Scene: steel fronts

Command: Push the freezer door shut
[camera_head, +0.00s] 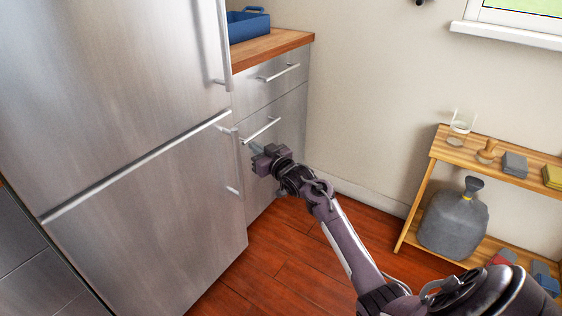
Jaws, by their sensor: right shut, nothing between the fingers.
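The freezer door (150,220) is the lower steel front of the tall fridge at left. It looks shut or nearly shut; a pale strip runs along its top edge, and I cannot tell if a small gap remains. Its handle (232,190) is near its right edge. My right gripper (257,149) is shut and empty, just right of the freezer door's right edge, in front of the steel cabinet. I cannot tell whether it touches anything. My left gripper is not in view.
The upper fridge door (110,80) is above. A steel cabinet (285,95) with bar handles and a wooden top (270,48) holding a blue tray (248,25) stands beside the fridge. A wooden shelf (425,190) with a grey jug (453,222) is at right. Red wooden floor is clear between.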

